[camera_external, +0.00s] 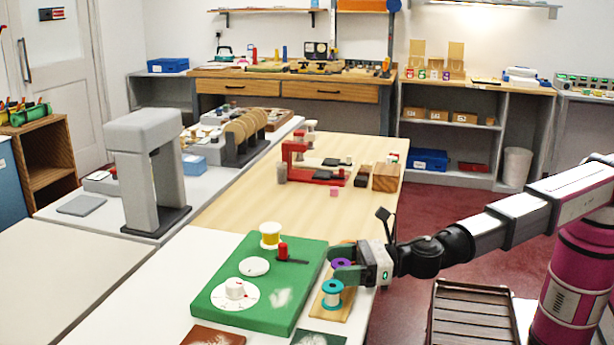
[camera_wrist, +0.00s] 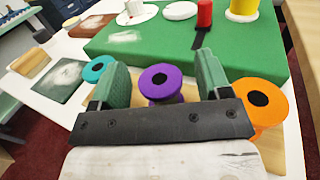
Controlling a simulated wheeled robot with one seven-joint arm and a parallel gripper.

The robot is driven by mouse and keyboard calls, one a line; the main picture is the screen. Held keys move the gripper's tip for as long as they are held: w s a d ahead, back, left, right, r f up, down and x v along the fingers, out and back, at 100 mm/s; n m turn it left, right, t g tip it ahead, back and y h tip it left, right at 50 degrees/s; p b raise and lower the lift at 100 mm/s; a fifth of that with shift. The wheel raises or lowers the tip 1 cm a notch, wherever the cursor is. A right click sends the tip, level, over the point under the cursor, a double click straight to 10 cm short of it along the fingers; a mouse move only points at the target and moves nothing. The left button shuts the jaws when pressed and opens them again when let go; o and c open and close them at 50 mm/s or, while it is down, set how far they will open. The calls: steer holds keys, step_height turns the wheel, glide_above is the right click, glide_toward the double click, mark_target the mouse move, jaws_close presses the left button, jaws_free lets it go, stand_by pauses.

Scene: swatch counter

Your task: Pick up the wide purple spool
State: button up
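The purple spool (camera_wrist: 160,80) stands between the two green fingers of my gripper (camera_wrist: 161,62) in the wrist view. The gripper is open, with a gap on both sides of the spool. The spool's lower part is hidden behind my gripper's dark crossbar. In the external view, only a bit of the purple spool (camera_external: 341,262) shows between the fingers of my gripper (camera_external: 345,265). A teal spool (camera_wrist: 95,71) is outside the left finger. An orange spool (camera_wrist: 260,100) is close outside the right finger.
The teal spool (camera_external: 332,294) stands on a small wooden board (camera_external: 328,311) in the external view. A green mat (camera_external: 285,300) with a yellow spool (camera_external: 270,235), white discs and a red-handled tool lies beside it. Dark swatches lie at the front edge.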

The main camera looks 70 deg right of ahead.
steer(key=c, duration=0.9)
steer(key=shift+o, duration=0.2)
steer(key=shift+r, duration=0.1)
